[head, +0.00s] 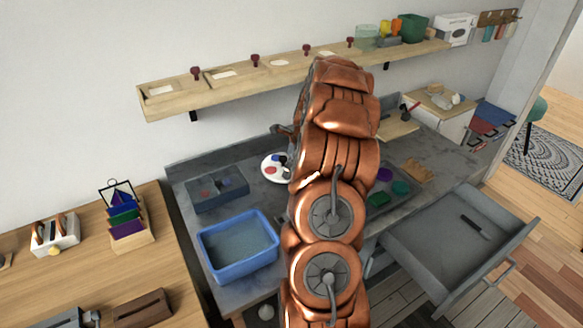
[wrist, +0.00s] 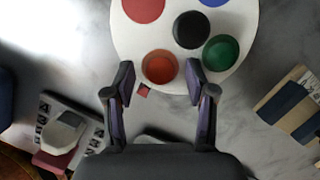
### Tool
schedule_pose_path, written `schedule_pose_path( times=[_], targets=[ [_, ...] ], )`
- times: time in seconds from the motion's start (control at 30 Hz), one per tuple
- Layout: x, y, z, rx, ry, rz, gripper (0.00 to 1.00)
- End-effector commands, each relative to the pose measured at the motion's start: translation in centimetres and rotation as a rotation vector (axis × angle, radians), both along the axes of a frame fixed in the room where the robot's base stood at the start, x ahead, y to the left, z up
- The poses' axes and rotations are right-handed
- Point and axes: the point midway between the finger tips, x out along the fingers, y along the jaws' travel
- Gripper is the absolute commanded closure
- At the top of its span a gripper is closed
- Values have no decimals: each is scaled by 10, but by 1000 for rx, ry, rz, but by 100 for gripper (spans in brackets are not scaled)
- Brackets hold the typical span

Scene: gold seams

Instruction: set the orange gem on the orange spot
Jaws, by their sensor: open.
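A round white palette (wrist: 185,22) lies on the grey worktop in the wrist view, carrying red, blue, black and green round patches. An orange round patch (wrist: 160,67) with a darker rim sits near its lower edge; I cannot tell whether this is the bare orange spot or the orange gem lying on it. My gripper (wrist: 161,92) is open, its two dark fingers apart on either side just below the orange patch, with nothing held between them. In the head view the palette (head: 268,164) is partly hidden behind my copper-coloured arm, and the orange patch does not show.
A small reddish piece (wrist: 143,90) lies by the palette's edge near the left finger. A blue tub (head: 238,247) and a grey box (head: 217,193) stand left of my arm. An open drawer (head: 440,268) juts out at right. A wall shelf (head: 230,80) runs behind.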

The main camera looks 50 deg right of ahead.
Motion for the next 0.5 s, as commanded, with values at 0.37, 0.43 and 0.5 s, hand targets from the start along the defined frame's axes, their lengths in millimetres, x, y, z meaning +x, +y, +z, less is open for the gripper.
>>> schedule_pose_path(
  times=[0.37, 0.43, 0.5],
  targets=[
    [-4, -3, 22, -3, -3, -1, 44],
    [-8, -3, 33, -2, -2, -1, 44],
    [-12, -5, 47, -5, -4, -2, 44]
  ],
)
